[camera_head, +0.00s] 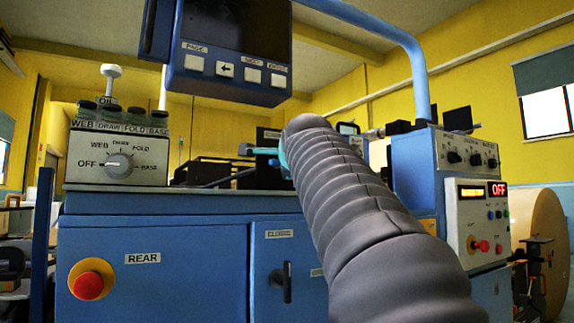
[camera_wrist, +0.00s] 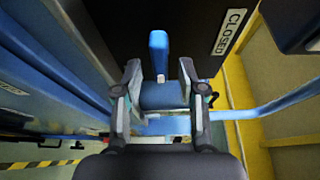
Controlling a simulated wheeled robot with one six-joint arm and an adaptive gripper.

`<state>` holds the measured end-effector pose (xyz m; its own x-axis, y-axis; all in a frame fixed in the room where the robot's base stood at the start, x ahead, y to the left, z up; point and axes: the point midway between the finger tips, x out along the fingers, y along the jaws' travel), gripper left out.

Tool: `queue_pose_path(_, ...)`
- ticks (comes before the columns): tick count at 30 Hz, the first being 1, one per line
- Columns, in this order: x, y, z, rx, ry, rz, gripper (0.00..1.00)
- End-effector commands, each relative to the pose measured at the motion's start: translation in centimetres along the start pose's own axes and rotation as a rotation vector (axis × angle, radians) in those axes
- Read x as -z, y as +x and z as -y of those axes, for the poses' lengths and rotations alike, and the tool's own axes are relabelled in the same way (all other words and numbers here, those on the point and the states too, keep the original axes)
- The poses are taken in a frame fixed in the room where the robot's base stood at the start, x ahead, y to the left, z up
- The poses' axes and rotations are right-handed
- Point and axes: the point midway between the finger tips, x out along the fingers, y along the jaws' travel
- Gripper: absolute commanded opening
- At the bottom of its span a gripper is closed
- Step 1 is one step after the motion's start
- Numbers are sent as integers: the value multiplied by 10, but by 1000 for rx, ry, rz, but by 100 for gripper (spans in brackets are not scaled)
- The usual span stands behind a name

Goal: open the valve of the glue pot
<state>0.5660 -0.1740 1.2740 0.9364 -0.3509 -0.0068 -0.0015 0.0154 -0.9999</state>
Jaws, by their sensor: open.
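The glue pot (camera_wrist: 120,22) fills the upper part of the wrist view as a dark body with a CLOSED label. It also shows in the head view as a black box (camera_head: 269,134), partly hidden by my arm. The valve's blue lever (camera_wrist: 158,50) stands out in front of the dark body. A blue bar, likely the same lever (camera_head: 246,149), shows in the head view. My gripper (camera_wrist: 160,72) is open, one finger on each side of the lever in the wrist picture, with visible gaps. Depth between fingertips and lever is hard to tell.
A selector box (camera_head: 117,158) with jars on top stands at the left. A control panel (camera_head: 478,218) reading OFF is at the right. A screen (camera_head: 235,45) hangs above. The blue cabinet (camera_head: 155,262) has a red button (camera_head: 88,285). A blue rail (camera_wrist: 270,103) crosses the wrist view.

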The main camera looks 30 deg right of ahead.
Motion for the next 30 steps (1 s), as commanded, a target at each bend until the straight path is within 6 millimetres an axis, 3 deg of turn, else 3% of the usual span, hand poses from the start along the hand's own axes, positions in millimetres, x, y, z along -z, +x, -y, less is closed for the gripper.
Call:
queue_pose_path(9, 0, -60, 0, 2, 1, 1, 41)
queue_pose_path(15, -1, -87, 0, 0, 1, 1, 41)
queue_pose_path(30, 0, -98, 0, -1, 1, 1, 41)
